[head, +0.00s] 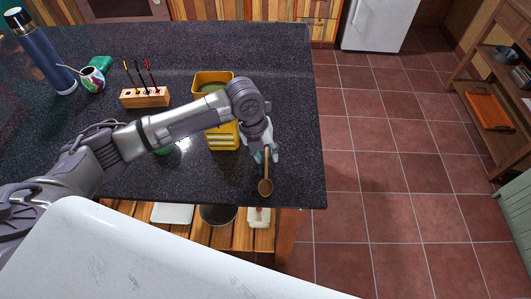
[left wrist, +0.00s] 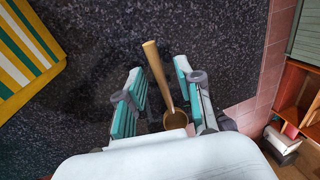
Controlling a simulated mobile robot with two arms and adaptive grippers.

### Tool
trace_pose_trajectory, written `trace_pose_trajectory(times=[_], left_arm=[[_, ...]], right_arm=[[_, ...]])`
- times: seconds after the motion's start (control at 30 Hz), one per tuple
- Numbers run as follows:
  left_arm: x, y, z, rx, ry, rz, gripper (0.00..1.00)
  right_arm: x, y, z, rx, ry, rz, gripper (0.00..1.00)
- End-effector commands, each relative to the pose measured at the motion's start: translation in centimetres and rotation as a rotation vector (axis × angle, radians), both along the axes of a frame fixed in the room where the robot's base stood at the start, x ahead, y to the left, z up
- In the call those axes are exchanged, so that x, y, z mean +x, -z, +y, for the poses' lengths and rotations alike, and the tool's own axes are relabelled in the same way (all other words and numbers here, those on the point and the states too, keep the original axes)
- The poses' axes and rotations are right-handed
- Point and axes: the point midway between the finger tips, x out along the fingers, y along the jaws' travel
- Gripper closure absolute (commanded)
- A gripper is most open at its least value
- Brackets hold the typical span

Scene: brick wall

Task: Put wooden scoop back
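The wooden scoop (head: 265,187) lies on the dark speckled countertop (head: 290,100) near its front right corner, its bowl toward the front edge. My left gripper (head: 265,157) is over the handle end. In the left wrist view my left gripper (left wrist: 160,72) is open, with teal pads on both sides of the scoop (left wrist: 155,68). Gaps show between the handle and both pads. I cannot tell the exact height of the fingers above the counter. My right gripper is not in view.
A wooden block (head: 146,98) with several thin tools, a yellow container (head: 207,78), a yellow striped item (head: 222,140), a decorated cup (head: 92,79) and a blue flask (head: 45,58) stand on the counter. Shelves with items lie below its front edge. Tiled floor (head: 380,170) is clear at right.

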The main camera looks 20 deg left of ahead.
Motion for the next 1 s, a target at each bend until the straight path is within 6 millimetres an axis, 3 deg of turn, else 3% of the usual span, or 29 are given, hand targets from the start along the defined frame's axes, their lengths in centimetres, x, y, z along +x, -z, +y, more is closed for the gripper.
trace_pose_trajectory(times=[0.6, 1.0], left_arm=[[-0.5, -10.7, 2.3, -0.001, -0.001, -0.004, 0.64], [-0.6, -11.7, 2.6, -0.001, -0.001, -0.001, 0.64]], right_arm=[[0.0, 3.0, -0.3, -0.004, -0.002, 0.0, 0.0], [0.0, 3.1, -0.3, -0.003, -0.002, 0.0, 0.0]])
